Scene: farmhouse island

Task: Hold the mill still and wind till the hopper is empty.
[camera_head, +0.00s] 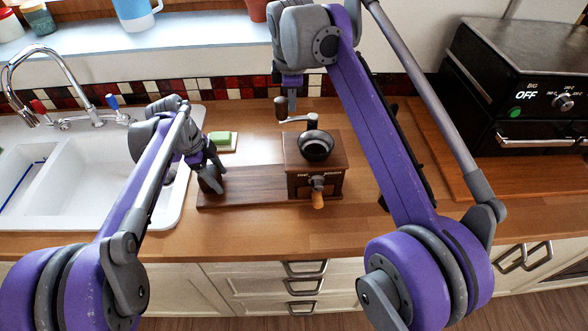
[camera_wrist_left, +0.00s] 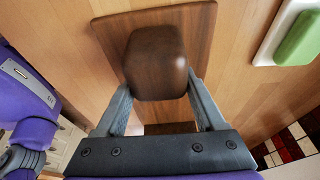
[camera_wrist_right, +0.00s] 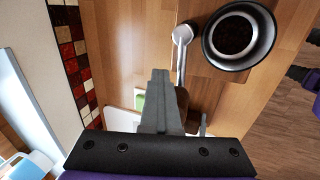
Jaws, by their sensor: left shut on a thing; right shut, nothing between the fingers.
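The wooden mill (camera_head: 302,184) stands on the right part of a dark wood base board (camera_head: 255,188). Its round hopper (camera_head: 316,146) shows dark contents in the right wrist view (camera_wrist_right: 236,36). The metal crank (camera_wrist_right: 181,60) points left in the head view and carries a brown knob (camera_head: 282,114). My left gripper (camera_wrist_left: 160,85) is shut on the brown wooden block (camera_wrist_left: 157,55) at the board's left end. My right gripper (camera_wrist_right: 160,75) is shut and empty, pointing down close to the crank knob. Its fingers partly hide the knob in its wrist view, and I cannot tell whether they touch.
A white sink (camera_head: 80,178) with a faucet (camera_head: 45,55) is at the left. A green sponge (camera_head: 222,138) on a white dish lies behind the board. A black oven (camera_head: 525,70) stands at the right. The counter's front edge is close before the mill.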

